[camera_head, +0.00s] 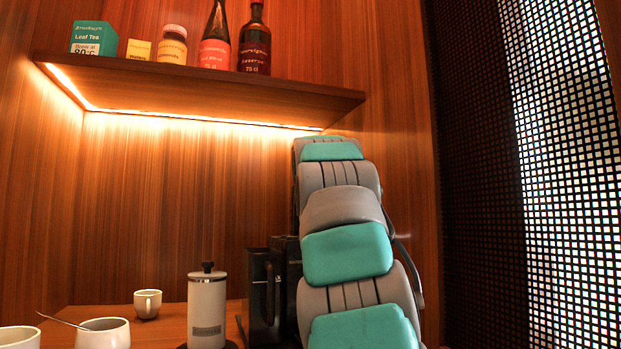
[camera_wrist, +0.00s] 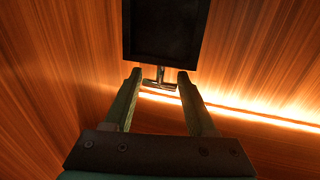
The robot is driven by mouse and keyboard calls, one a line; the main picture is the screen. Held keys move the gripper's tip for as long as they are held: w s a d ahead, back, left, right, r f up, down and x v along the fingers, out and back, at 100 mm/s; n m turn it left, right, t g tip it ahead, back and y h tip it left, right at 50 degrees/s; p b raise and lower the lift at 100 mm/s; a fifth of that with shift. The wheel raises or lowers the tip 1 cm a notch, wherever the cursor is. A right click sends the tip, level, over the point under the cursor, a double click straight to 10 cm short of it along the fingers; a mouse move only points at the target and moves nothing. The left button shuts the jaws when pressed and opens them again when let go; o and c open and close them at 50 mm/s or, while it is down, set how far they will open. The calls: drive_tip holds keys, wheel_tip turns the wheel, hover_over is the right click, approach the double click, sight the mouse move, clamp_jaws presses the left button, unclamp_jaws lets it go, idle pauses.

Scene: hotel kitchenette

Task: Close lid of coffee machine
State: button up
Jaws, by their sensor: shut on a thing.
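The coffee machine (camera_head: 288,275) is a black appliance on the counter in the head view, mostly hidden behind my arm. In the wrist view a dark rectangular panel (camera_wrist: 165,28), which looks like its lid, is at the top centre. A small metal handle (camera_wrist: 160,83) sticks out from its near edge. My gripper (camera_wrist: 159,76) has one finger on each side of this handle and is shut on it. The head view does not show my gripper or the lid, as my arm hides that area.
A wooden shelf (camera_head: 200,92) with bottles and boxes hangs above, with a light strip under it. A white canister (camera_head: 207,305) stands left of the machine. White cups (camera_head: 147,303) are on the counter. A perforated screen (camera_head: 560,150) stands to the right.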

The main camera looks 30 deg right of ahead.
drive_tip(key=shift+s+d, duration=0.15)
drive_tip(key=shift+d, duration=0.15)
clamp_jaws()
